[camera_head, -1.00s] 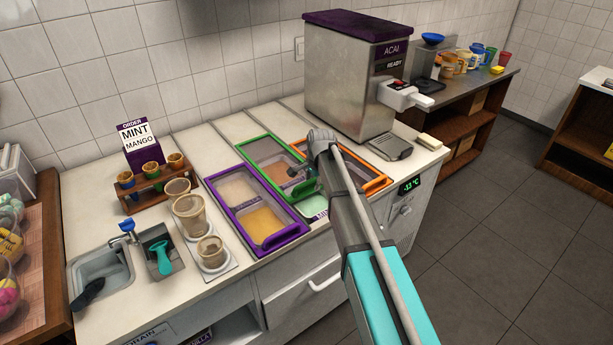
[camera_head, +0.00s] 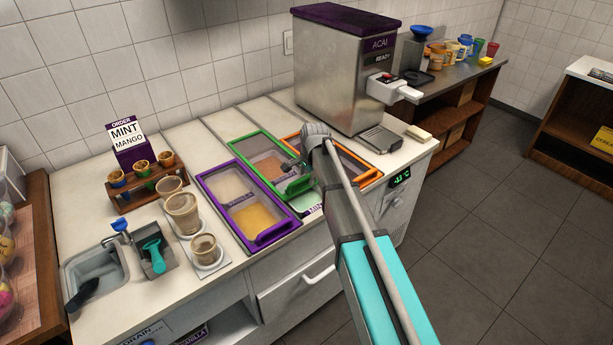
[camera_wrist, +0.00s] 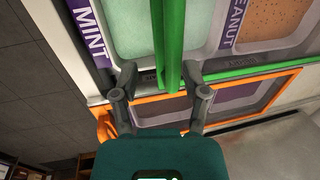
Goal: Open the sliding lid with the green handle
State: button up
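The green-framed lid (camera_head: 247,142) lies in the counter between the purple and orange frames. In the wrist view, its long green handle bar (camera_wrist: 168,42) runs down from the top between my two fingers. My gripper (camera_wrist: 162,80) is open, one finger on each side of the bar, with gaps visible. Beside the bar are a pale green section labelled MINT (camera_wrist: 122,30) and a speckled tan section labelled PEANUT (camera_wrist: 275,18).
The purple-framed bin (camera_head: 212,195) is left of the green one, and the orange-framed bin (camera_head: 372,177) is right. The ACAI machine (camera_head: 340,75) stands behind them. Cups (camera_head: 183,213) and a cone rack (camera_head: 140,190) stand on the left counter.

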notch_tip(320, 180, up, 14)
jog(key=s+d+p, duration=0.1)
jog(key=s+p, duration=0.1)
jog(key=p, duration=1.2)
jog(key=shift+d+r, duration=0.25)
jog(key=shift+d, duration=0.15)
dwell(0.7)
jog(key=shift+s, duration=0.1)
dwell(0.4)
jog(key=shift+w+a+f+b, duration=0.15)
jog(key=shift+a+f+b, duration=0.35)
jog(key=shift+f, duration=0.05)
jog(key=shift+w+a+f+b, duration=0.15)
jog(key=shift+a+f+b, duration=0.35)
jog(key=shift+f, duration=0.15)
jog(key=f+b, duration=0.4)
jog(key=w+a+f+b, duration=0.1)
jog(key=f+b, duration=0.3)
jog(key=b, duration=0.1)
jog(key=w+f+b, duration=0.1)
jog(key=f+b, duration=0.3)
jog(key=f, duration=0.1)
jog(key=shift+a+f, duration=0.1)
jog(key=shift+a, duration=0.25)
dwell(0.4)
grip_shut()
